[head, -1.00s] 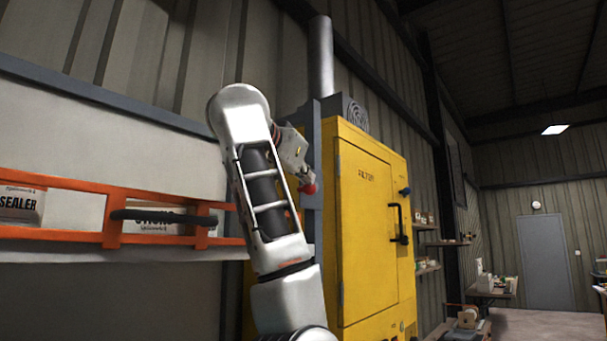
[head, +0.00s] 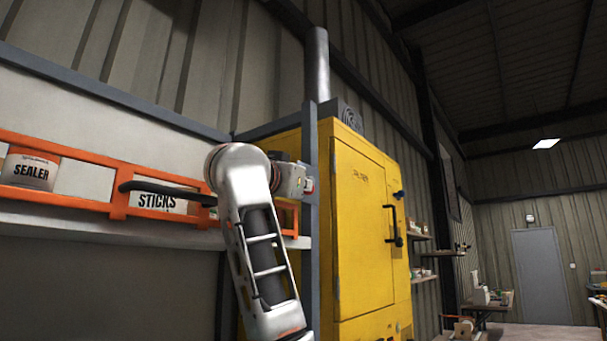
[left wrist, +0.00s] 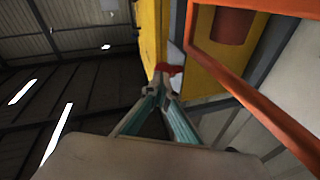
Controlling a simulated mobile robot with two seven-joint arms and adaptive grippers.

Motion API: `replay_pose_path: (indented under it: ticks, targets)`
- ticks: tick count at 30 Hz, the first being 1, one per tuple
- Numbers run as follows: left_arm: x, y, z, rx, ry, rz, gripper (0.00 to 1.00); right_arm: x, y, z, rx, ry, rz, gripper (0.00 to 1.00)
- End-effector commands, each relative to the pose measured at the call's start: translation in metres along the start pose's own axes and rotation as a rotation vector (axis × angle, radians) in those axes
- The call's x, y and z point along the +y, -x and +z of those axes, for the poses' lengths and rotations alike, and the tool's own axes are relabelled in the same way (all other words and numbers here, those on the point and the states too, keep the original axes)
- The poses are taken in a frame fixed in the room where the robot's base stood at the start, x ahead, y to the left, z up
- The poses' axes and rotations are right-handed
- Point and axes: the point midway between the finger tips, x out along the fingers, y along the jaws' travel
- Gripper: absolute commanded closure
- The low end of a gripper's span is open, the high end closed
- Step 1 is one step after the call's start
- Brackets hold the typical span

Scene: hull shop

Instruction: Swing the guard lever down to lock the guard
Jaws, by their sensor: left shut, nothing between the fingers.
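The orange guard rail (head: 95,160) runs across the white shelf on the left, with a black bar (head: 160,190) along its front. My left gripper (head: 303,184) is at the rail's right end, beside the grey post (head: 310,230). A small bit of red shows at its tip. In the left wrist view the fingers (left wrist: 160,90) are together and empty, with a red knob (left wrist: 170,69) just beyond the tips. I cannot tell whether they touch. The lever's shaft is not clearly visible. My right gripper is out of view.
A yellow cabinet (head: 362,220) with a black handle stands right of the post. Containers marked SEALER (head: 30,170) and STICKS (head: 157,201) sit behind the rail. Open floor and a grey door (head: 541,275) lie at the far right.

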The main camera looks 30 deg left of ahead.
Motion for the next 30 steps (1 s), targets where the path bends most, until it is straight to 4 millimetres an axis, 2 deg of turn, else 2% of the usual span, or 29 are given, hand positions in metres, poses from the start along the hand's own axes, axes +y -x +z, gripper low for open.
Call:
replay_pose_path:
  ticks: [9,30]
  targets:
    - [0.0024,-0.0025,0.0055,0.083,0.023,-0.020,1.00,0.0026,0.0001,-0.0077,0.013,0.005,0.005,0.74]
    - [0.0038,-0.0035,0.0076,0.081,0.023,-0.018,1.00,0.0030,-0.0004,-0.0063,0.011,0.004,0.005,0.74]
